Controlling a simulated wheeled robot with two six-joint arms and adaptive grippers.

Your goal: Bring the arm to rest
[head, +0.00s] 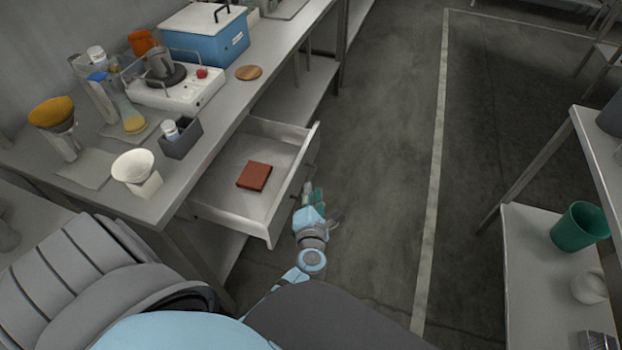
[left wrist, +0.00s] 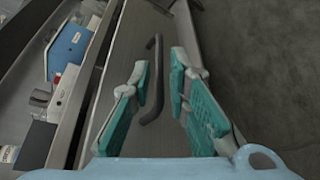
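My left gripper (head: 313,197) is in front of the open drawer (head: 217,206), just off the drawer's front face. In the left wrist view its two teal fingers (left wrist: 160,70) are apart, with nothing held between them. The dark bar handle (left wrist: 153,80) on the drawer front shows between the fingers and beyond them; I cannot tell how far off it is. My right gripper is in neither view.
A reddish-brown block (head: 254,176) lies in the drawer. The bench (head: 213,121) holds a white stirrer, a blue box (head: 207,40) and several vessels. A green cup (head: 579,227) stands on a shelf at right. The floor (head: 385,150) between is clear.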

